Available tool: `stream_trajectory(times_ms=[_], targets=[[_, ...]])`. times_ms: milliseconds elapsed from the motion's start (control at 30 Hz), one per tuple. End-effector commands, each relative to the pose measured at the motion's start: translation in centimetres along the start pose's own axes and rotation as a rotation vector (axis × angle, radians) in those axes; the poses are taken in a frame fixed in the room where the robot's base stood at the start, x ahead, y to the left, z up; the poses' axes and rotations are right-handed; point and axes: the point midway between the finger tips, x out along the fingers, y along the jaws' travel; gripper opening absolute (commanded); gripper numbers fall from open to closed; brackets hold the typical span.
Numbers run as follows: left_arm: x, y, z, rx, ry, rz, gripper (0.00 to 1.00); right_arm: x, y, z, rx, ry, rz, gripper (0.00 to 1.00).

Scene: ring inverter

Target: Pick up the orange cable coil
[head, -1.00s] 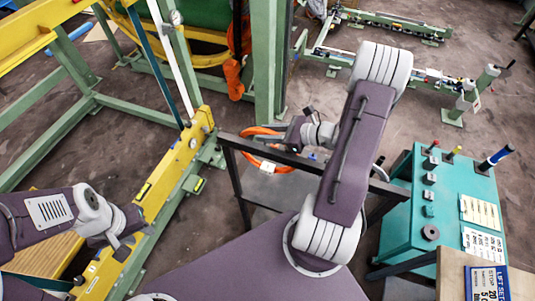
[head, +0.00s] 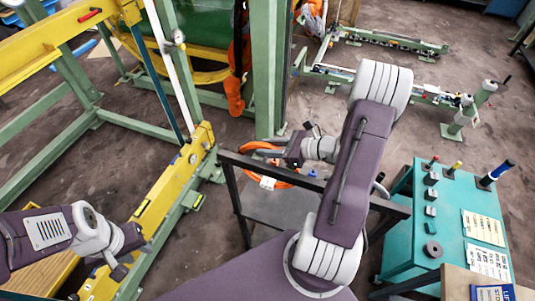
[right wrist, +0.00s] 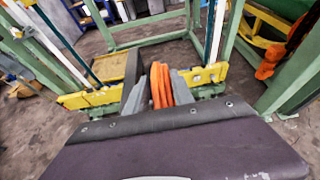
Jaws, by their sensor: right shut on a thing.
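The orange cable coil (head: 284,183) shows in the head view at the black-framed stand, with a white tag on its lower part. The stand's top bar hides part of it. My right gripper (head: 268,153) is at the coil's upper part. In the right wrist view the orange strands of the coil (right wrist: 160,84) are between the grey fingers of my right gripper (right wrist: 158,92), which is shut on them. My left gripper (head: 128,256) is at the lower left in the head view, away from the coil, over the yellow rail; its finger gap is unclear.
The black-framed stand (head: 230,190) with a grey shelf is under the coil. A teal control cabinet (head: 450,205) stands to the right. A yellow beam (head: 160,205) and a green post (head: 265,75) stand left of and behind the coil. Some floor between beam and stand is bare.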

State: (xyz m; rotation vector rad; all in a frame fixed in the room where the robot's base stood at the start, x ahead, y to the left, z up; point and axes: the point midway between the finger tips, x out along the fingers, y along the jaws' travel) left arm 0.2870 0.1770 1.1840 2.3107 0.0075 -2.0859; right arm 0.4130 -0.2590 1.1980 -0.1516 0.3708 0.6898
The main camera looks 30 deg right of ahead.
Motion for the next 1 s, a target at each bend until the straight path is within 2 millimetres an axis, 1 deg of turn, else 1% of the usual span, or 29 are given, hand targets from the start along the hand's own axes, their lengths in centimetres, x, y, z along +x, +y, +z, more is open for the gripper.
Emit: stream_trajectory(times_ms=[300, 433, 600, 1000], targets=[[0.6, 0.0, 0.1, 0.0, 0.0, 0.0, 0.36, -2.3, -0.1, 5.8, -0.008, -0.004, -0.003, 0.0], [0.7, 0.0, 0.1, 0.0, 0.0, 0.0, 0.36, -3.1, -0.2, 7.5, -0.006, -0.003, -0.003, 0.0], [0.7, 0.0, 0.1, 0.0, 0.0, 0.0, 0.36, -3.4, -0.1, 8.3, -0.001, -0.002, 0.0, 0.0], [0.7, 0.0, 0.1, 0.0, 0.0, 0.0, 0.36, -3.4, -0.1, 8.3, 0.0, -0.002, 0.0, 0.0]])
